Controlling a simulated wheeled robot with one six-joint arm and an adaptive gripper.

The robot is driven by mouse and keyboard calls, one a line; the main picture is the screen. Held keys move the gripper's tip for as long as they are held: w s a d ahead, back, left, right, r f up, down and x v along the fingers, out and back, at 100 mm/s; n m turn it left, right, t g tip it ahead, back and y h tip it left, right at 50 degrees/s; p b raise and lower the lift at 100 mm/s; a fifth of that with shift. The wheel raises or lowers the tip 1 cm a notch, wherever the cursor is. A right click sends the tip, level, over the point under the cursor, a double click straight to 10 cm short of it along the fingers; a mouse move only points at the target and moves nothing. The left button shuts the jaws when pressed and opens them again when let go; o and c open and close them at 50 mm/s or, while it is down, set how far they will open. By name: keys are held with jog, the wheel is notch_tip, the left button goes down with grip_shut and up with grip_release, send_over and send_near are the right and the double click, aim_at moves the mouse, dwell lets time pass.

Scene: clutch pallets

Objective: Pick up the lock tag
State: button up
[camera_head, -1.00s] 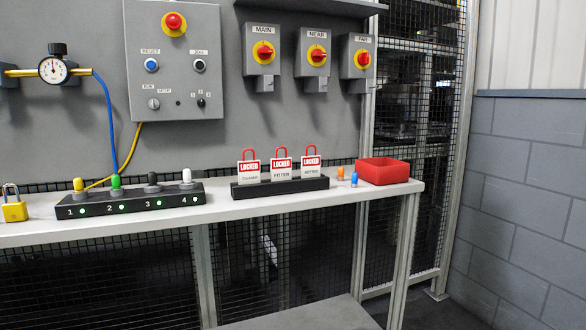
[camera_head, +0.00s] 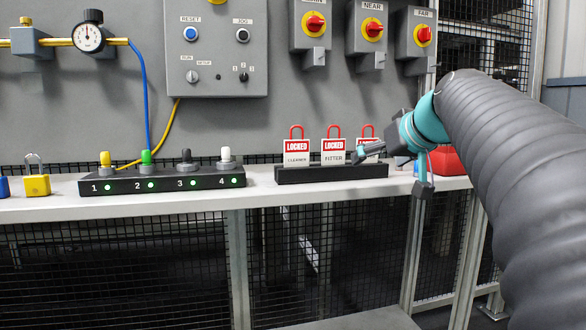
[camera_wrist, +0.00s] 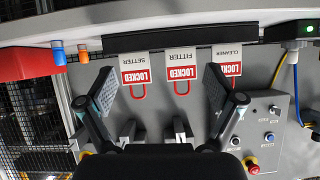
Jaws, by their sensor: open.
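Three white lock tags with red LOCKED labels and red shackles stand in a black rack (camera_head: 320,175) on the shelf. The CLEANER tag (camera_head: 296,152) is left, the FITTER tag (camera_head: 333,151) is in the middle, and the SETTER tag (camera_wrist: 135,74) is right, partly hidden by my gripper in the head view. My gripper (camera_head: 392,172) is open and empty at the rack's right end. In the wrist view, my gripper (camera_wrist: 160,82) has its fingers spread, with the FITTER and SETTER tags showing between them; the right finger overlaps part of the CLEANER tag (camera_wrist: 230,66).
A red bin (camera_wrist: 30,64), a blue piece (camera_wrist: 58,52) and an orange piece (camera_wrist: 83,53) are beside the rack. A numbered black block (camera_head: 160,182) and yellow padlock (camera_head: 37,184) stand left. Switch boxes (camera_head: 373,35) and a control panel (camera_head: 217,55) hang behind.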

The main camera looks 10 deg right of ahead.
jog(key=w+d+r+t, duration=0.1)
jog(key=w+d+r, duration=0.1)
jog(key=d+r, duration=0.25)
jog(key=x, duration=0.9)
jog(key=shift+d+f+b, duration=0.1)
jog(key=shift+d+b, duration=0.2)
jog(key=x, duration=0.5)
jog(key=shift+d, duration=0.2)
jog(key=c, duration=1)
